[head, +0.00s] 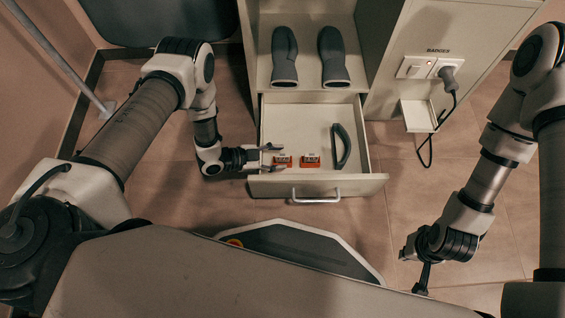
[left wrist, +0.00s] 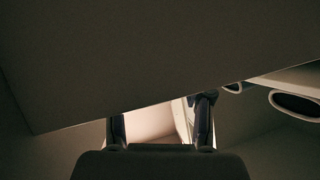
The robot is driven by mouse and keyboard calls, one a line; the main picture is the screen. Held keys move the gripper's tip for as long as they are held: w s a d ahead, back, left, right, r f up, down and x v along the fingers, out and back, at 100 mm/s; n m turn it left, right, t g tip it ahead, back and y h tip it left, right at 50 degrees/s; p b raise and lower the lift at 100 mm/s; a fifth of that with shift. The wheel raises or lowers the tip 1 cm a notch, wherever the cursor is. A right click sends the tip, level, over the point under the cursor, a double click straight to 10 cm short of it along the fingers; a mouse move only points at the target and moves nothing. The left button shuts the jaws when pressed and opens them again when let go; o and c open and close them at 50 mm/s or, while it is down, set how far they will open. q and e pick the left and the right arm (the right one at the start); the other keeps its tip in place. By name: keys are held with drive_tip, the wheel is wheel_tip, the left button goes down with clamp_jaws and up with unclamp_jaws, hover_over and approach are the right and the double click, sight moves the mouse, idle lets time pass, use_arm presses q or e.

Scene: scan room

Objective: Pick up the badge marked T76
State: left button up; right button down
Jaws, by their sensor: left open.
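Two small orange-and-white badges lie side by side in the open drawer (head: 328,184), a left badge (head: 283,163) and a right badge (head: 311,161). Their markings are too small to read, so I cannot tell which is T76. My left gripper (head: 272,158) is open at the drawer's left side, its fingers pointing right towards the left badge. Nothing shows held in it. In the left wrist view its two fingers (left wrist: 160,122) stand apart below a large dark surface, and no badge shows. My right gripper (head: 421,280) hangs low at the right, away from the drawer; its jaws are unclear.
A dark curved object (head: 341,146) lies in the drawer right of the badges. Two dark shoe-like items, left (head: 285,57) and right (head: 333,57), sit on the shelf above. A socket panel with a plug (head: 447,74) and a small white tray (head: 417,116) are at the right.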

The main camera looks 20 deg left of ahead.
use_arm(q)
drive_tip(key=shift+r, duration=0.1)
clamp_jaws()
